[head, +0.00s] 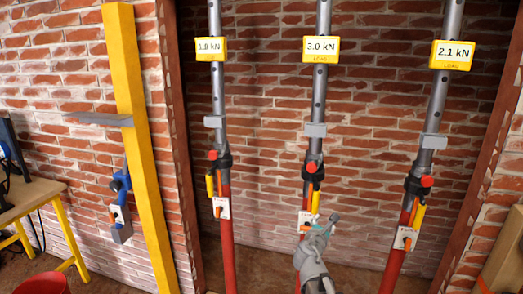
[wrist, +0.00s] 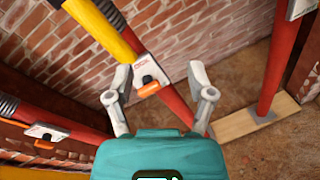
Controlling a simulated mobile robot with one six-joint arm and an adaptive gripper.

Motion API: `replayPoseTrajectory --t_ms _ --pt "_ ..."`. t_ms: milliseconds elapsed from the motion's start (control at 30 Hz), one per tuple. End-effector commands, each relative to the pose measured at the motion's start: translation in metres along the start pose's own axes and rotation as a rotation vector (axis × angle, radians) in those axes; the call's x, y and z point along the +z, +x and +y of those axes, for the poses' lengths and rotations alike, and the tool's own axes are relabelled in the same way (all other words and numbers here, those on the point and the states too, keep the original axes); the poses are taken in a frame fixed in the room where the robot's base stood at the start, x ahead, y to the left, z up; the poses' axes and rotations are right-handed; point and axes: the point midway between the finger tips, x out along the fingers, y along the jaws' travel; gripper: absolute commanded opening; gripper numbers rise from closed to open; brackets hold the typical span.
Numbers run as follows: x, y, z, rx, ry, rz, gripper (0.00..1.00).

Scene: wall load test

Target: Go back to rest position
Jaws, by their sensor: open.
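My gripper (head: 320,224) is low in front of the middle red and grey prop (head: 311,150) in the head view. Its two fingers (wrist: 163,92) are spread apart with nothing held between them in the wrist view. Beyond the fingers, the middle prop's white switch box (wrist: 151,72) with an orange lever (wrist: 147,89) shows near the left finger. My gripper and arm partly cover the prop's lower part in the head view. I cannot tell the exact gap between fingers and box.
Similar props stand left (head: 217,100) and right (head: 436,110), with yellow load displays; the middle display (head: 321,49) reads 3.0 kN. A yellow post (head: 131,100) carries a blue tool (head: 120,185). A wooden table (head: 25,198) and red stool (head: 42,284) are far left. Brick wall stands behind.

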Motion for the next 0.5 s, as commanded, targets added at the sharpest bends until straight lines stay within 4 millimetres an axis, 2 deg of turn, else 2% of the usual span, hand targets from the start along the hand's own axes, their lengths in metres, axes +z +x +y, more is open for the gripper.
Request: replayPoseTrajectory --t_ms 100,267,500 --pt "-0.009 -0.003 -0.028 -0.131 0.255 0.043 0.70" --pt "-0.030 -0.013 -0.062 -0.335 0.603 0.093 0.70" --pt "-0.071 -0.044 -0.102 -0.685 1.074 0.137 0.70"
